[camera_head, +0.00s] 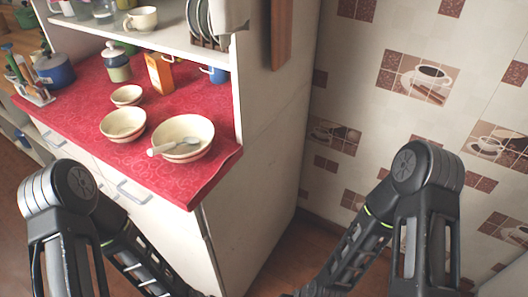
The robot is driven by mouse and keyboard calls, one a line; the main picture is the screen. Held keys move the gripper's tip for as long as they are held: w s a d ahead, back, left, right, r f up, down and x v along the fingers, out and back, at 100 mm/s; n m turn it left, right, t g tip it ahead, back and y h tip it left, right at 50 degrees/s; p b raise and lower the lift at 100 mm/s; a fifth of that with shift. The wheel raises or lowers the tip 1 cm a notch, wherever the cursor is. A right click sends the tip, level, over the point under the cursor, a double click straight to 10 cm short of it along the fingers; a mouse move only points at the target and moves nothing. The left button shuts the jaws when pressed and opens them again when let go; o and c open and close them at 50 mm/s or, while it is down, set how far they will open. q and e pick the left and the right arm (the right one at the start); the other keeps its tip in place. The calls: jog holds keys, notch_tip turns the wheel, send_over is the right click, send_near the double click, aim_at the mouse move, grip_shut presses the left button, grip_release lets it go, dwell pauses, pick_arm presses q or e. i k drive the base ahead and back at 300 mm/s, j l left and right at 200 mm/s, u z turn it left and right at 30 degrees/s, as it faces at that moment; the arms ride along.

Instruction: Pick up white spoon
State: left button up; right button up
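A spoon (165,149) with a pale handle lies in the large cream bowl (198,124) on the red counter. Its handle rests over the bowl's left rim and its grey-looking head is inside the bowl. My two arms are in the lower part of the head view, in front of and below the counter. Both grippers are outside the picture or hidden at the bottom edge, so their fingers do not show. Nothing touches the spoon except the bowl.
A medium bowl (123,136) and a small bowl (127,96) stand left of the large one. A lidded jar (117,66), an orange box (159,73) and a blue mug (215,75) stand behind. The red counter (75,107) has bare room at left front.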

aim_at(191, 140)
jog(key=k+l, duration=0.1)
jog(key=l, duration=0.8)
jog(key=k+l, duration=0.15)
jog(key=l, duration=0.3)
